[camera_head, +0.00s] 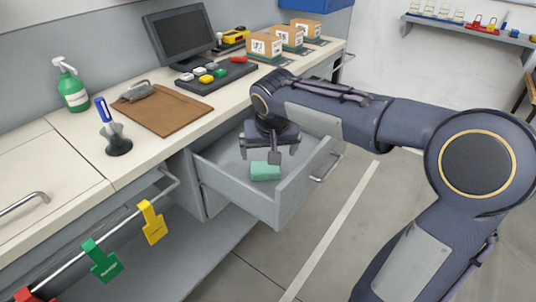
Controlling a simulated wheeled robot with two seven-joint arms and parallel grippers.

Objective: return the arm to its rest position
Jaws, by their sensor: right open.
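My right gripper (268,152) hangs over an open grey drawer (290,196) below the counter, its fingers apart and pointing down. A small green block-like item (265,171) lies on the drawer floor just below the fingers, and the gripper does not seem to hold it. The exact gap between the fingertips and the item is hard to tell. My right arm (400,122) reaches in from the right across the drawer. My left gripper is not in view.
The counter (150,150) holds a clipboard (160,108), a green spray bottle (72,88), a blue marker in a holder (115,138), a monitor (180,34) and several boxes (264,46). Coloured tags hang on a rail (100,240). Floor (320,225) right of the drawer is clear.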

